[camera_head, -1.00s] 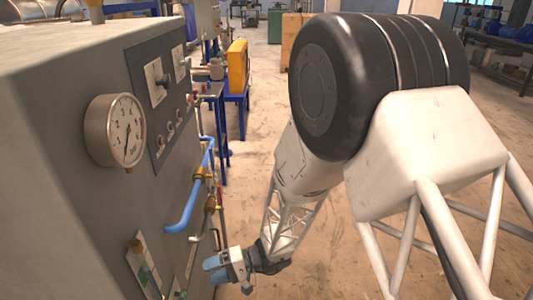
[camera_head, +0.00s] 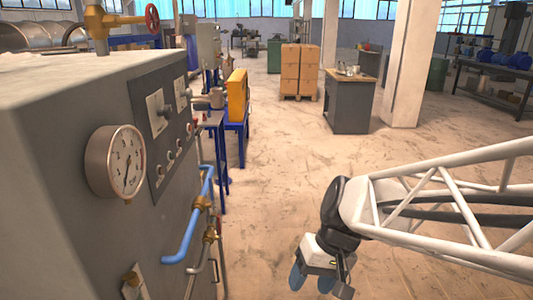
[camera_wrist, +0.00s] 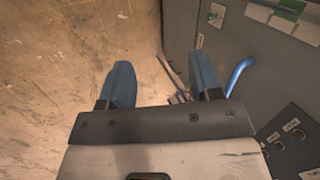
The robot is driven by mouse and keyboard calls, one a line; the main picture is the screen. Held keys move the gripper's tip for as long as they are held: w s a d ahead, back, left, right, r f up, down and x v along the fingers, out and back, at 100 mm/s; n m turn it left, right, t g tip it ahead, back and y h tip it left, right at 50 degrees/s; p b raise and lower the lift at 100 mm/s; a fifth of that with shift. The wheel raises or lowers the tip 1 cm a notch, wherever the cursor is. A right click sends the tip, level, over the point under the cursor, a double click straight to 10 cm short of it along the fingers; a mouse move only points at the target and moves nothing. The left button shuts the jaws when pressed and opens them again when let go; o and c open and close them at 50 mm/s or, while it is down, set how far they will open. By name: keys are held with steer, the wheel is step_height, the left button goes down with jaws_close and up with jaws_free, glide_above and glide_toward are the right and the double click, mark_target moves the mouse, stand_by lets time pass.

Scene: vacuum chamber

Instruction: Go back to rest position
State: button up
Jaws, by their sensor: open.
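My gripper (camera_head: 312,280) hangs low at the bottom of the head view, to the right of the grey machine cabinet (camera_head: 60,160) and apart from it. Its blue fingers point down toward the floor. In the wrist view the two blue fingers (camera_wrist: 165,80) stand apart with nothing held between them. My white lattice arm comes in from the right edge of the head view.
The cabinet carries a round gauge (camera_head: 116,161), a blue pipe handle (camera_head: 190,230) and switches on its side. The blue handle also shows in the wrist view (camera_wrist: 238,75). A grey workbench (camera_head: 348,103) and stacked boxes (camera_head: 298,70) stand farther back. The floor between is clear.

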steer(key=s+d+r+m+t+h, duration=0.1)
steer(key=s+d+r+t+h, duration=0.1)
steer(key=d, duration=0.3)
steer(key=s+d+r+m+t+h, duration=0.1)
steer(key=s+d+r+h, duration=0.1)
steer(key=s+d+r, duration=0.1)
steer(key=shift+s+d+r+t, duration=0.3)
steer(key=shift+d+r+t, duration=0.1)
steer(key=shift+d+r, duration=0.45)
steer(key=shift+f, duration=0.1)
stand_by(1.3)
